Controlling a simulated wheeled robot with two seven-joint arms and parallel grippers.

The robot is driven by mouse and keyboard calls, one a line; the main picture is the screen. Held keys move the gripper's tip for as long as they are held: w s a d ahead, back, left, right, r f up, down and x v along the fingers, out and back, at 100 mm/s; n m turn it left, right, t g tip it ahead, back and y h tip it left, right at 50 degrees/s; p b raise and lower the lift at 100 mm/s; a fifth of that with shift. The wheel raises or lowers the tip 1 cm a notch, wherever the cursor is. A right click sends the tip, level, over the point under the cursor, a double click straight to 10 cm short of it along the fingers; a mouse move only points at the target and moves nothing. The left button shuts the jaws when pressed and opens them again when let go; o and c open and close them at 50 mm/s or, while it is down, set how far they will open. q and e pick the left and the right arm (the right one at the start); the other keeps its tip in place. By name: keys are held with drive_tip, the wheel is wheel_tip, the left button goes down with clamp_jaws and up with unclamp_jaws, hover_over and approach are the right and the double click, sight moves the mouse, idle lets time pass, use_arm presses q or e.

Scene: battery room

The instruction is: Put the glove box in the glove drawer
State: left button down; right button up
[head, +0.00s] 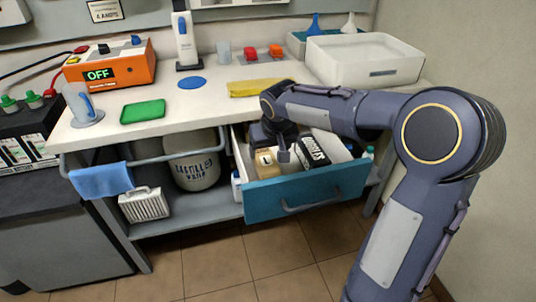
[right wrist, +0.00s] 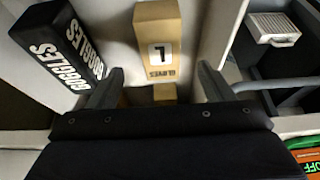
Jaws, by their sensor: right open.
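The glove box (head: 266,162) is a tan carton marked "L". It stands inside the open teal-fronted drawer (head: 305,189), at the drawer's left side. In the right wrist view the glove box (right wrist: 158,38) shows its "L GLOVES" label, just beyond and between my fingertips. My right gripper (right wrist: 160,72) is open, with a finger to each side and gaps between them and the box. In the head view my right gripper (head: 283,150) is down in the drawer and partly hides the contents. My left gripper is not in view.
A black goggles box (head: 313,152) lies in the drawer right of the glove box. The bench top (head: 215,97) above holds a yellow cloth (head: 258,87) and a white tray (head: 365,61).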

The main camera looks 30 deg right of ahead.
drive_tip(key=d+v, duration=0.1)
drive_tip(key=v, duration=0.5)
drive_tip(key=s+a+f+y, duration=0.1)
drive_tip(key=s+a, duration=0.2)
drive_tip(key=s, duration=0.5)
drive_tip(key=s+a+f+y, duration=0.2)
drive_tip(key=s+a, duration=0.2)
drive_tip(key=s, duration=0.4)
drive_tip(key=s+a+f+n+t+y, duration=0.1)
drive_tip(key=s+a+f+y, duration=0.1)
drive_tip(key=s, duration=0.7)
drive_tip(key=shift+a+p, duration=0.4)
drive_tip(key=shift+a, duration=0.45)
